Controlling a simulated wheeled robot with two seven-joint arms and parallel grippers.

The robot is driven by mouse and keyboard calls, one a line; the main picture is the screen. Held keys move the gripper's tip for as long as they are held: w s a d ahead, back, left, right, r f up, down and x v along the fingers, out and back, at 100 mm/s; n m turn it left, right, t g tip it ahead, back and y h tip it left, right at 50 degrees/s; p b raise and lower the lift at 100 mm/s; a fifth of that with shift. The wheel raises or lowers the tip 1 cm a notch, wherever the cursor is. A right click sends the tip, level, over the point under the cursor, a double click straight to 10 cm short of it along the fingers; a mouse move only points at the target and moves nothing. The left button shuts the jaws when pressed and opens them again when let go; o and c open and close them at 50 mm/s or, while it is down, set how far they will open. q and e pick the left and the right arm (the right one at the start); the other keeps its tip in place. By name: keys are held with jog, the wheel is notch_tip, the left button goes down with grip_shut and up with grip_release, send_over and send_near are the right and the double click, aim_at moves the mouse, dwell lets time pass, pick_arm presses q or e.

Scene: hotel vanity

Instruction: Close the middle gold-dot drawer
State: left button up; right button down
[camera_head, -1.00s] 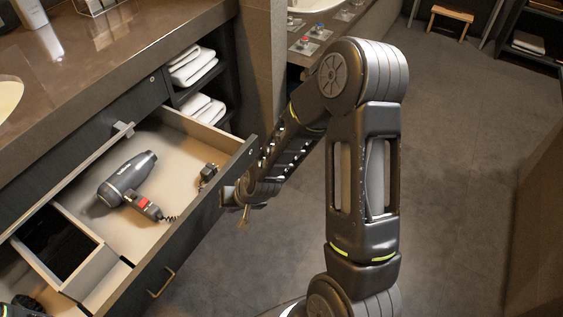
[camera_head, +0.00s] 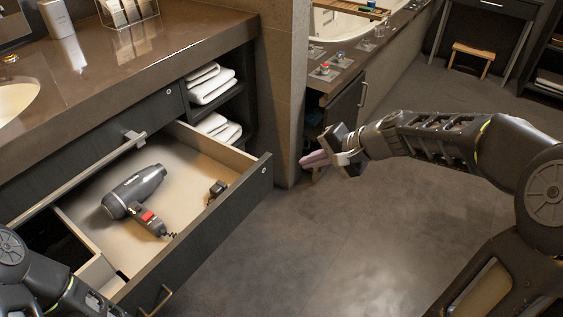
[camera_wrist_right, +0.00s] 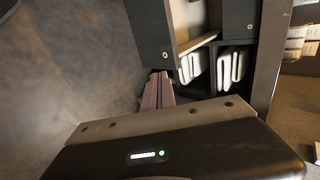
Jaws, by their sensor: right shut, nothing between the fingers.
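A dark drawer (camera_head: 218,232) under the counter stands pulled out, with a pale interior. A small round dot (camera_head: 264,170) shows near the right end of its front and a brass-coloured handle (camera_head: 157,300) near the bottom of the view. A grey hair dryer (camera_head: 134,190) lies inside. My right gripper (camera_head: 312,161) is shut and empty, to the right of the drawer's right end and apart from it. In the right wrist view its pinkish fingers (camera_wrist_right: 158,88) show, with the dotted dark front (camera_wrist_right: 147,28) beyond them. My left arm enters at the lower left; its gripper is out of view.
Folded white towels (camera_head: 210,84) lie on open shelves right of the drawer. The stone countertop (camera_head: 120,75) runs above. A tiled pillar (camera_head: 280,90) and a bathtub (camera_head: 345,22) stand behind. The floor (camera_head: 310,250) in front of the drawer is clear.

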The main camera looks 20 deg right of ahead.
aim_at(263, 165)
jog(key=x, duration=0.4)
jog(key=r+b+x, duration=0.1)
jog(key=x, duration=0.3)
jog(key=w+x, duration=0.1)
jog(key=x, duration=0.3)
jog(key=shift+a+r+b, duration=0.25)
jog(key=shift+a+b, duration=0.1)
jog(key=shift+w+a, duration=0.35)
jog(key=shift+w, duration=0.2)
jog(key=shift+a, duration=0.1)
